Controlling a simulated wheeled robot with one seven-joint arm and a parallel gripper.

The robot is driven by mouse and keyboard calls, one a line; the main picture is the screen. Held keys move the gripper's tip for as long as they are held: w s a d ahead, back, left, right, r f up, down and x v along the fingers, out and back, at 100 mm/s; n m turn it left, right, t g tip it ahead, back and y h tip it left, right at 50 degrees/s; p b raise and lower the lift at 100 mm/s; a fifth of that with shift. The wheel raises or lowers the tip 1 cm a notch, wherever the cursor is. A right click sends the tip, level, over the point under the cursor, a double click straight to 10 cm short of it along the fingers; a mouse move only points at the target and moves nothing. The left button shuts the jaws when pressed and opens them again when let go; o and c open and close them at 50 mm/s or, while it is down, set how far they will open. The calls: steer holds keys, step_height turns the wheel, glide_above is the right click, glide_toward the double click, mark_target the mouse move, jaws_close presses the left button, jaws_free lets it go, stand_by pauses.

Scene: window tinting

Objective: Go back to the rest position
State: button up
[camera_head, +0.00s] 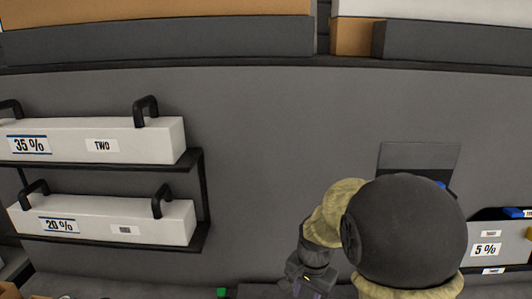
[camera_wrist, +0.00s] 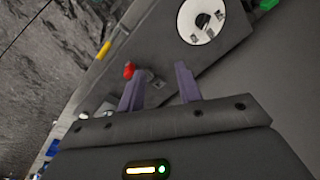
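My gripper (camera_wrist: 157,82) shows in the wrist view with its two purple-grey fingers apart and nothing between them. In the head view my arm folds at the lower right, and my gripper (camera_head: 308,284) hangs low at the bottom edge, partly cut off. The gripper is tilted over a grey bench area in the wrist view. It touches nothing that I can see.
A white box marked 35 % (camera_head: 155,142) and another marked 20 % (camera_head: 100,222) sit on a black rack at left. A glass pane (camera_head: 405,158) stands behind my arm. A 5 % box (camera_head: 487,236) is at right. A white disc (camera_wrist: 201,20) and red knob (camera_wrist: 129,70) lie beyond the fingers.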

steer(key=s+d+n+t, duration=0.1)
steer(key=s+d+n, duration=0.4)
steer(key=s, duration=0.6)
steer(key=shift+d+f+n, duration=0.2)
steer(key=shift+n, duration=0.8)
steer(key=shift+s, duration=0.1)
